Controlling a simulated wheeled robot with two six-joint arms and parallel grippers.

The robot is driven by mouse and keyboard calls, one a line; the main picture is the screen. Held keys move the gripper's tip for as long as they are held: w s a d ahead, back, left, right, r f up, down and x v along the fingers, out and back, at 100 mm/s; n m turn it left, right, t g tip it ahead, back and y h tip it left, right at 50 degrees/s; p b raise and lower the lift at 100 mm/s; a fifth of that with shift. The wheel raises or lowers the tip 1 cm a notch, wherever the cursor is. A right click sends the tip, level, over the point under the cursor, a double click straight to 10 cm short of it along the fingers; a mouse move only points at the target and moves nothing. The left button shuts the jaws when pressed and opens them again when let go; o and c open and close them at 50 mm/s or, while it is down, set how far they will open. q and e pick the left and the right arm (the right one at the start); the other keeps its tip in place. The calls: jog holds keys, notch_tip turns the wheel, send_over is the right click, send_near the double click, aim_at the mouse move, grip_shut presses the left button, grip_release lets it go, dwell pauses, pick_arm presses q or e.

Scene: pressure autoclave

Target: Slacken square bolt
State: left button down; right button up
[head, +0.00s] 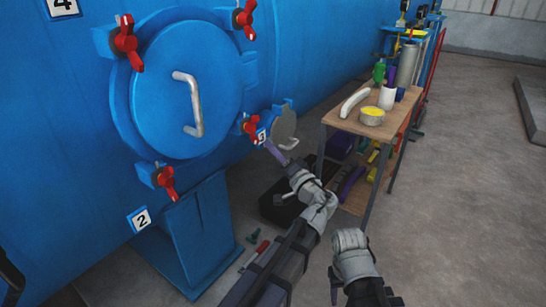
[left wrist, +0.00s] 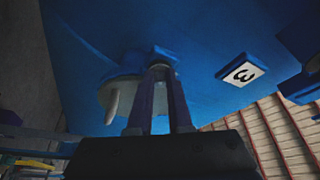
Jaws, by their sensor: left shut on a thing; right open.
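The square bolt, a small blue square-headed piece (left wrist: 162,55), is on the blue vessel (left wrist: 110,35) between my left gripper's fingertips in the left wrist view. My left gripper (head: 270,146) is shut on it, reaching up with purple fingers beside the small round port cover (head: 284,124) in the head view. The fingers and label hide most of the bolt there. The cover is grey with a pale handle and also shows in the left wrist view (left wrist: 120,95). My right gripper (head: 335,286) is low at the bottom, open, its fingers hardly visible.
A large blue round door (head: 165,95) with a pale handle and red wing knobs (head: 127,42) stands left. A number plate (head: 143,219) reads 2; another (left wrist: 242,70) reads 3. A wooden cart (head: 345,122) with bottles stands right. Small tools (head: 254,237) lie on the floor.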

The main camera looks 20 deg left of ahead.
pick_arm(q)
jog(key=shift+w+f+n+g+y+b, duration=0.15)
jog(key=shift+n+y+b, duration=0.3)
jog(key=shift+n, duration=0.6)
jog(key=shift+s+f+n+g+y+b, duration=0.15)
jog(key=shift+n+y+b, duration=0.25)
jog(key=shift+n, duration=0.6)
jog(key=shift+w+f+n+g+y+b, duration=0.15)
jog(key=shift+n+y+b, duration=0.25)
jog(key=shift+n, duration=0.65)
jog(key=shift+r+n, duration=0.1)
jog(key=shift+n, duration=0.3)
jog(key=c, duration=1.1)
grip_release()
